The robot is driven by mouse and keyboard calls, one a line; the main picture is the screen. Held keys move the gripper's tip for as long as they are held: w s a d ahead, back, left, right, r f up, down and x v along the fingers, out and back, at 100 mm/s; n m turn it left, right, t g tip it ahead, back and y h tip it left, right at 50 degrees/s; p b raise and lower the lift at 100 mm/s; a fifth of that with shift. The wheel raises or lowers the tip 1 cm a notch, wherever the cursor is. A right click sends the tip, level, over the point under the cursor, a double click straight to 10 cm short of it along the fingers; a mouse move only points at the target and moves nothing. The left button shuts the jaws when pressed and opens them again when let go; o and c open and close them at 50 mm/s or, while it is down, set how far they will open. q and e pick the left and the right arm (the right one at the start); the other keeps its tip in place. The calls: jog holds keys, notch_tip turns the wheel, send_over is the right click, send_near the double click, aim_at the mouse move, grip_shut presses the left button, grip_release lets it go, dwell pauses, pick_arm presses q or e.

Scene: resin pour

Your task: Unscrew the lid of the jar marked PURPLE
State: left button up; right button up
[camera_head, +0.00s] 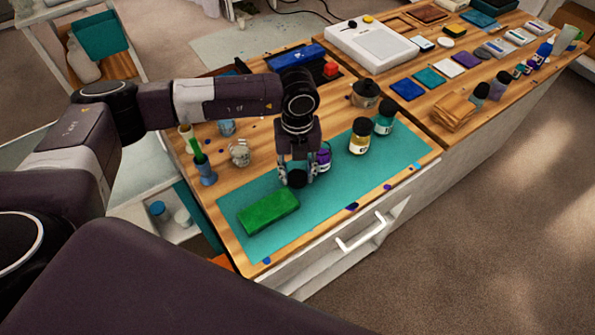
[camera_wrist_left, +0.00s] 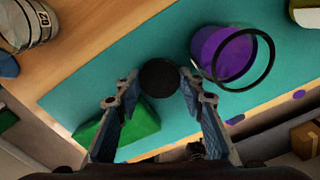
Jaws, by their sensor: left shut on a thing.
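The jar marked PURPLE (camera_head: 324,157) stands upright on the teal mat (camera_head: 378,165). In the left wrist view the jar (camera_wrist_left: 222,52) shows purple contents and an open dark ring at its mouth, with no lid on it. My left gripper (camera_head: 297,177) is shut on a round black lid (camera_wrist_left: 159,78), apart from the jar and to its left in both views. The lid is over the mat; its exact height is hard to tell. In the head view the gripper partly hides the jar. My right gripper is not in view.
A green block (camera_head: 268,212) lies on the mat left of the gripper. Two lidded jars, yellow (camera_head: 360,137) and teal (camera_head: 384,117), stand to the right. A glass jar (camera_head: 239,153) and a cup with brushes (camera_head: 204,170) stand at the left.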

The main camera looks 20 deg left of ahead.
pick_arm(q)
jog(key=shift+f, duration=0.1)
jog(key=o, duration=1.3)
jog(key=shift+c, duration=0.2)
